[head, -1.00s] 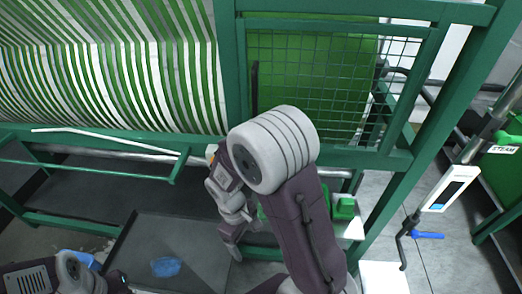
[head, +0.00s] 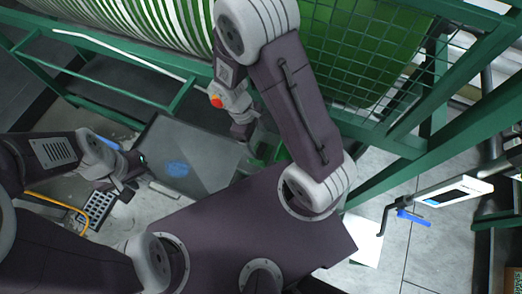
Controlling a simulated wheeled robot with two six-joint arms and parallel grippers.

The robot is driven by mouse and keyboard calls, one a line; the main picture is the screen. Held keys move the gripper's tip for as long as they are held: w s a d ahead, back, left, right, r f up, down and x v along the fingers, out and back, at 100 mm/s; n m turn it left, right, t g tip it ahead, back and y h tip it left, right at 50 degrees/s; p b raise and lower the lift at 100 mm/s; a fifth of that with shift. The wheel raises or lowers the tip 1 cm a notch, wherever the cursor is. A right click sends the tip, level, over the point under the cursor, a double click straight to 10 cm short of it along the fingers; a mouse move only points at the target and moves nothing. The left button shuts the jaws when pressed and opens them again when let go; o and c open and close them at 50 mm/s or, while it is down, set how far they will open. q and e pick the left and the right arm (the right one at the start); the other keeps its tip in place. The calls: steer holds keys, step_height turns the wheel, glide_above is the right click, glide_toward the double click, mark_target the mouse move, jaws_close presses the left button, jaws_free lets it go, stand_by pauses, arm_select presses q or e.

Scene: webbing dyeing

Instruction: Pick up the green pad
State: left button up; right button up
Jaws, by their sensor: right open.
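Something green (head: 264,151), possibly the green pad, shows in a small part below my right gripper, mostly hidden behind my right arm. Its full shape cannot be made out. My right gripper (head: 243,133) points down just left of and above that green patch, in front of the green frame. Its jaws are small and partly hidden, and I see nothing held in them. My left gripper (head: 128,190) is at the left, beside the dark tray and well away from the green patch. Its fingers are too small to read.
A dark flat tray (head: 208,146) with a blue patch (head: 177,168) lies between my grippers. The green mesh guard (head: 365,50) stands behind my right arm.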

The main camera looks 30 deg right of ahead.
mark_target(261, 149)
steer(key=shift+d+f, duration=0.25)
steer(key=shift+f, duration=0.05)
steer(key=shift+a+x, duration=0.15)
steer(key=shift+x, duration=1)
steer(key=shift+a+x, duration=0.15)
steer(key=shift+x, duration=0.95)
steer(key=shift+f, duration=0.1)
steer(key=c, duration=1.4)
steer(key=shift+c, duration=0.5)
